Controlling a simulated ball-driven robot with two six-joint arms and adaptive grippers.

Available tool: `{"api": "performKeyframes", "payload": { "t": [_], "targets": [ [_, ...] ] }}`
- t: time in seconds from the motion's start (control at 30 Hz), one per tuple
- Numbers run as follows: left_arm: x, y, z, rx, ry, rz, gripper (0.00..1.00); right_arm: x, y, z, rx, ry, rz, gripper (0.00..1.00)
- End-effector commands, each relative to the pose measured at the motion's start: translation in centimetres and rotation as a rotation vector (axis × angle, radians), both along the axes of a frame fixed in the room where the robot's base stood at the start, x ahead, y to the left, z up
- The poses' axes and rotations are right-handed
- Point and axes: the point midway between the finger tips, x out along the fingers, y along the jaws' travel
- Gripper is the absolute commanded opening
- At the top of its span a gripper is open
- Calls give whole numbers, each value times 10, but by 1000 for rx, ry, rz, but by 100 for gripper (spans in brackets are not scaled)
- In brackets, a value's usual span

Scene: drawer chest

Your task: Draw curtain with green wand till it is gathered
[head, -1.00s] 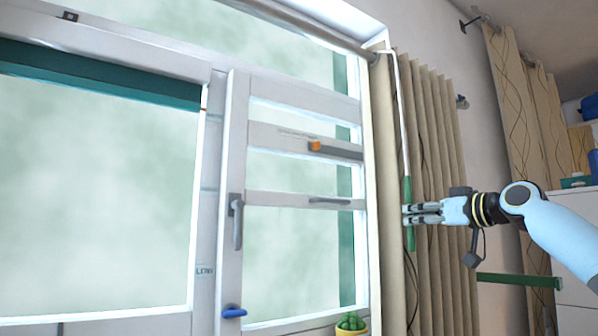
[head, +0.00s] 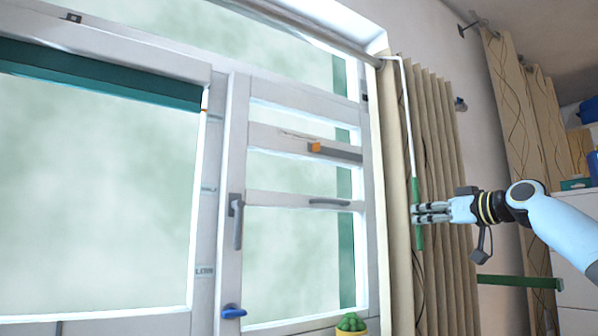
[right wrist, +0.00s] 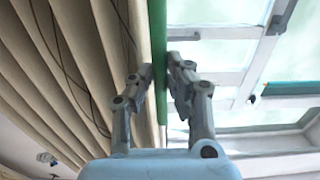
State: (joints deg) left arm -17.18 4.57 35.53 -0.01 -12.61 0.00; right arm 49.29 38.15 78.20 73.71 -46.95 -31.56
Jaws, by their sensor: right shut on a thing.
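The beige curtain (head: 452,200) hangs in narrow folds at the right side of the window; it also shows in the right wrist view (right wrist: 60,70). A white rod (head: 408,110) runs down from the curtain rail and ends in the green wand grip (head: 416,189), which shows in the right wrist view (right wrist: 157,35) between the fingers. My right gripper (head: 416,213) is shut on the green wand, in front of the curtain's left edge. My left gripper is not in view.
The white window frame (head: 233,130) with handles stands left of the curtain. A cactus in a yellow pot (head: 351,326) is at the sill. Another beige curtain (head: 520,130) hangs farther right, and a green bar (head: 520,282) sticks out below my right arm.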

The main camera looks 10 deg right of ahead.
Motion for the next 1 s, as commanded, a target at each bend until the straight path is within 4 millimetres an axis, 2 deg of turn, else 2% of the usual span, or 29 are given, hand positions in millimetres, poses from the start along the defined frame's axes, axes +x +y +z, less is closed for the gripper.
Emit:
{"api": "performKeyframes", "payload": {
  "t": [0.2,0.5,0.53,0.77,1.0],
  "targets": [
    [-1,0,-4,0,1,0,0,2,-8,-1,-2,0,-2,0],
    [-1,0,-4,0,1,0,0,3,-9,0,-2,0,-2,0],
    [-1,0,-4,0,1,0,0,3,-9,0,-2,0,-2,15],
    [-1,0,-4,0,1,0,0,3,-9,0,-1,1,-1,45],
    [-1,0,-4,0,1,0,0,3,-8,0,0,0,0,46]
  ]
}}
